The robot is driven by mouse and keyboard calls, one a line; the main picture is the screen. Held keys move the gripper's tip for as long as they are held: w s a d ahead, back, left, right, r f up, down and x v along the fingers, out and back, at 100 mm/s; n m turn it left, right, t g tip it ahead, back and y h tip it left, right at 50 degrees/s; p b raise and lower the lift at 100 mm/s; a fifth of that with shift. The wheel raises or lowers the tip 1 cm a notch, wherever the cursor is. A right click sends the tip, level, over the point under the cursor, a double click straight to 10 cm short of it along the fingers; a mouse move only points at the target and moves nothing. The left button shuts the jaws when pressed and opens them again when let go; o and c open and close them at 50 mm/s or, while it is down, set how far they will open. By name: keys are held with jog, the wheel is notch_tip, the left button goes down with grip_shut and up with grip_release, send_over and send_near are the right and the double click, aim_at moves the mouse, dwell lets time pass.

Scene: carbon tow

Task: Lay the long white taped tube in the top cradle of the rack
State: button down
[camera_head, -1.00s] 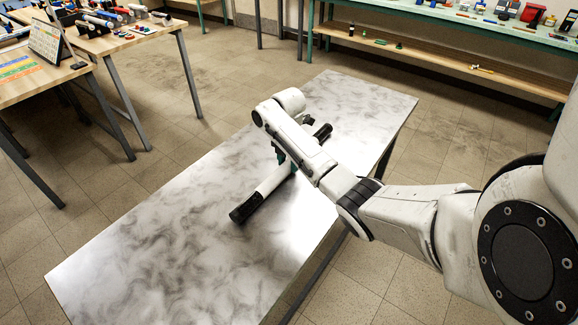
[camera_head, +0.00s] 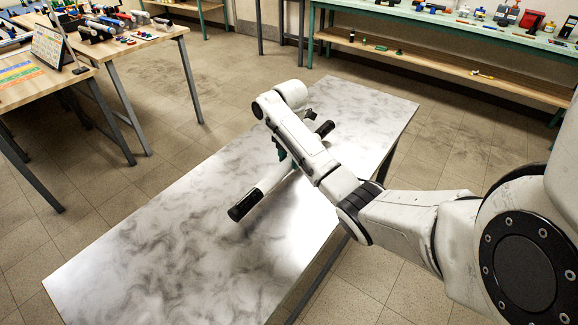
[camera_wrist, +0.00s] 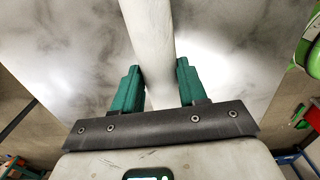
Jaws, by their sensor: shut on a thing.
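The long white taped tube (camera_head: 268,182) has black ends and sits over the marbled table in the head view. Its middle is hidden behind my arm. My gripper (camera_wrist: 161,80) is shut on the tube, which shows as a white shaft (camera_wrist: 150,40) between the green fingers in the wrist view. In the head view the tube appears slightly above the tabletop, with a soft shadow beside its near end. I cannot make out a rack with cradles for certain in these frames.
The marbled table (camera_head: 150,260) is otherwise bare. Wooden benches (camera_head: 130,45) with tubes and small items stand at the upper left. A green-topped bench (camera_head: 450,22) with bottles and a lower wooden shelf (camera_head: 430,62) runs along the back right. Tiled floor lies between them.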

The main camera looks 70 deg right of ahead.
jog(key=s+a+r+p, duration=0.2)
jog(key=s+r+p, duration=0.7)
jog(key=s+p, duration=0.2)
jog(key=s, duration=0.2)
jog(key=shift+s+a+p, duration=0.25)
jog(key=shift+s+p, duration=0.05)
jog(key=shift+p, duration=0.1)
jog(key=shift+s, duration=0.1)
